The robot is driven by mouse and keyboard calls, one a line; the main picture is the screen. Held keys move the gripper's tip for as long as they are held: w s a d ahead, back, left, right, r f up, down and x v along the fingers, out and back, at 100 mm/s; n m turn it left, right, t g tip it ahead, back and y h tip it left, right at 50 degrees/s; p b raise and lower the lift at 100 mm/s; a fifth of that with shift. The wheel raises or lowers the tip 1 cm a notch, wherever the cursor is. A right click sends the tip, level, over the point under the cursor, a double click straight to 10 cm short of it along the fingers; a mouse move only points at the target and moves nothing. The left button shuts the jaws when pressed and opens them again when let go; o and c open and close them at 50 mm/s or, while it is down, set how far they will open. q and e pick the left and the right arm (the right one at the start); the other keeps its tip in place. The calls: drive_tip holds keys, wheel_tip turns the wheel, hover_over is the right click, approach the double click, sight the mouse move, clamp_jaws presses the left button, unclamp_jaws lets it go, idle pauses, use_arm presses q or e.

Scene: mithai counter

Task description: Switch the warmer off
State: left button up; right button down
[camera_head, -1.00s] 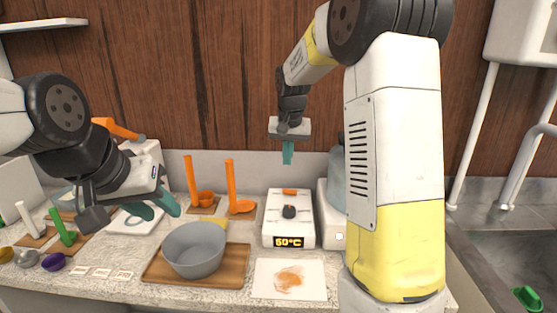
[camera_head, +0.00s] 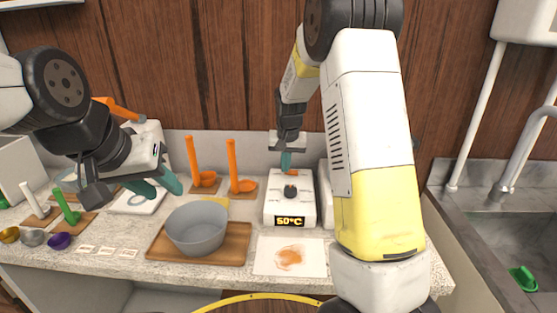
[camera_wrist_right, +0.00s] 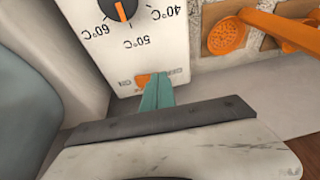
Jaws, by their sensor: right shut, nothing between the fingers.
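The warmer (camera_head: 275,209) is a white box on the counter with a lit display (camera_head: 290,222) that reads 50°C. A black knob (camera_head: 290,191) sits on its top, and the right wrist view shows its dial marks. Behind the knob is a small orange switch (camera_head: 293,171), which also shows in the right wrist view (camera_wrist_right: 142,80), partly covered by my fingers. My right gripper (camera_head: 286,160) is shut and empty, its teal tips at the switch; I cannot tell whether they touch it. My left gripper (camera_head: 155,185) is open and empty above the counter at the left.
A grey bowl (camera_head: 197,228) on a wooden board (camera_head: 160,245) stands left of the warmer. A white sheet with an orange smear (camera_head: 290,257) lies in front. Orange ladles (camera_head: 232,170) stand behind the bowl. My right forearm hides the counter right of the warmer; a sink (camera_head: 490,240) is beyond.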

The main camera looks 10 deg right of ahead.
drive_tip(key=shift+a+f+h, duration=0.4)
drive_tip(key=shift+f+h, duration=0.1)
drive_tip(key=shift+d+r, duration=0.1)
drive_tip(key=shift+d, duration=0.15)
drive_tip(key=shift+s+d+r, duration=0.15)
drive_tip(key=shift+d+r, duration=0.15)
drive_tip(key=shift+d, duration=0.4)
